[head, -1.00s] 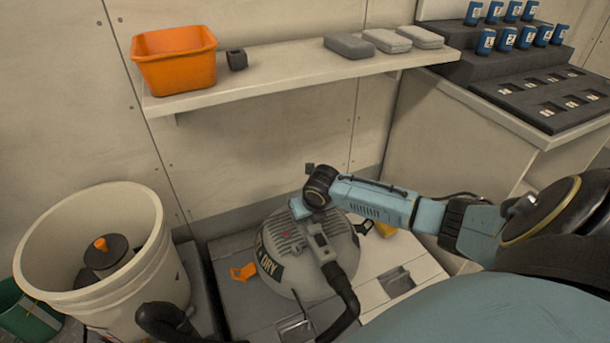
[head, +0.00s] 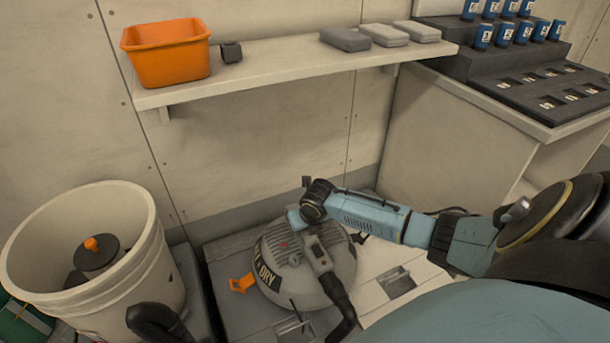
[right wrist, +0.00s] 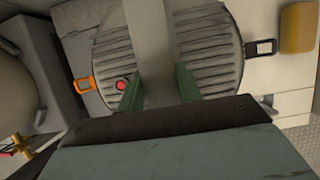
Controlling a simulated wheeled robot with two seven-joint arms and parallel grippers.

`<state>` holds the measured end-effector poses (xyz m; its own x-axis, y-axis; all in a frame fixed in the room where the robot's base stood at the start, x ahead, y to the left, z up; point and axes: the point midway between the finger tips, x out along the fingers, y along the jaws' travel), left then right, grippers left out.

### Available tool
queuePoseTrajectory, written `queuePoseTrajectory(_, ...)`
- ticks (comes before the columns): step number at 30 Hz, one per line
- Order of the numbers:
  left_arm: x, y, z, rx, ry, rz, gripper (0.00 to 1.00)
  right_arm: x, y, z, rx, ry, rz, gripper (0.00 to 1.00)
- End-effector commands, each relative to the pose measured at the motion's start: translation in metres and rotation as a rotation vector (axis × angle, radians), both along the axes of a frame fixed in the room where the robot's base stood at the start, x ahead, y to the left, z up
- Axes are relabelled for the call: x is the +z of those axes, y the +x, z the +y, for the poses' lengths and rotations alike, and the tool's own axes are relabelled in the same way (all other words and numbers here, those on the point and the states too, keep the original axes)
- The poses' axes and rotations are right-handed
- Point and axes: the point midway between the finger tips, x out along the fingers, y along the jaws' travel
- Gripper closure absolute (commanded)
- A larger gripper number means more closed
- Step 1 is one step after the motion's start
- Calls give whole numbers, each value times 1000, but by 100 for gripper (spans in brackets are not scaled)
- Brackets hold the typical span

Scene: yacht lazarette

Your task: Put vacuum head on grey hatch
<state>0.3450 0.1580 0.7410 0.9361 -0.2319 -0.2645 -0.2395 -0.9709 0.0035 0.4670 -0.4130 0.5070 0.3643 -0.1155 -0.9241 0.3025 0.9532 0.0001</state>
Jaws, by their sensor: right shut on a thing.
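The vacuum head (head: 290,268) is a grey ribbed dome with a dark band of lettering, orange and dark side latches and a black hose (head: 338,295). My right gripper (head: 305,220) is shut on its top handle; in the right wrist view the green fingers (right wrist: 158,88) straddle the grey handle bar. The vacuum head is upright, over the grey hatch (head: 240,315), covering much of it. I cannot tell whether its underside touches the hatch. My left gripper is not in view.
A white bucket (head: 150,240) stands at the left. A paler hatch panel with a recessed handle (head: 397,284) lies to the right. Above is a wall shelf (head: 285,70) with an orange bin (head: 165,55) and grey blocks (head: 345,40). A yellow object (right wrist: 300,28) lies beside the vacuum head.

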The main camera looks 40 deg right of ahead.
Motion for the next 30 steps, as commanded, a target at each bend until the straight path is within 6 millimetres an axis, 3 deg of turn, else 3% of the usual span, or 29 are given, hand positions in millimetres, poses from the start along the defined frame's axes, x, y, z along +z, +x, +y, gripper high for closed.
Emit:
queuePoseTrajectory(11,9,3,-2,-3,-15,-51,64,0,3,0,1,-1,-9,100)
queuePoseTrajectory(12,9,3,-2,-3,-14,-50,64,-4,0,0,1,0,1,63)
queuePoseTrajectory(17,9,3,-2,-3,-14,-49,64,-4,0,0,1,0,1,44)
queuePoseTrajectory(30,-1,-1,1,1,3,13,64,2,-2,1,2,-1,0,44)
